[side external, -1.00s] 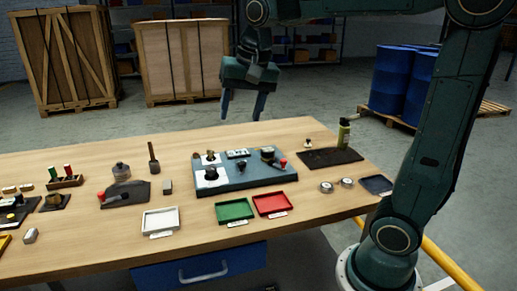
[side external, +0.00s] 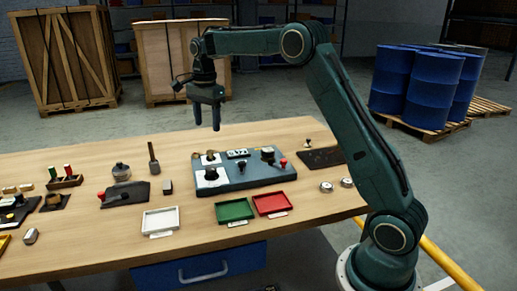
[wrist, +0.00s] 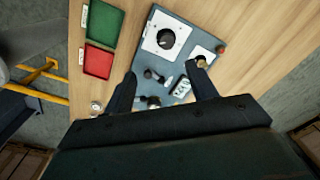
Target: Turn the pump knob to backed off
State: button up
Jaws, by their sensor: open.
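A black round knob (side external: 211,174) sits on a white square plate at the front left of the blue-grey panel (side external: 255,184). The wrist view also shows this knob (wrist: 166,38) with a pale pointer mark. I cannot tell for sure that it is the pump knob. My gripper (side external: 206,121) is open and empty, pointing down above and behind the panel's left part. In the wrist view its two fingers (wrist: 160,75) straddle part of the panel, and the black knob lies beyond the fingertips. My gripper is apart from everything on the panel.
The panel also holds a small black lever (side external: 241,165), a number display (side external: 237,154), a dark knob (side external: 267,152) and a red-topped knob (side external: 283,162). Green (side external: 234,210), red (side external: 273,204) and white (side external: 160,221) trays stand in front. Bare table lies behind the panel.

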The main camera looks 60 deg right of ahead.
aim_at(211, 168)
jog(key=w+d+f, duration=0.1)
jog(key=w+f+m, duration=0.1)
jog(key=f, duration=0.1)
jog(key=shift+d+m, duration=0.3)
jog(key=shift+d, duration=0.1)
notch_tip(211, 168, down, 14)
jog(key=shift+s+r, duration=0.1)
jog(key=shift+r, duration=0.05)
dwell(0.5)
jog(key=c, duration=1)
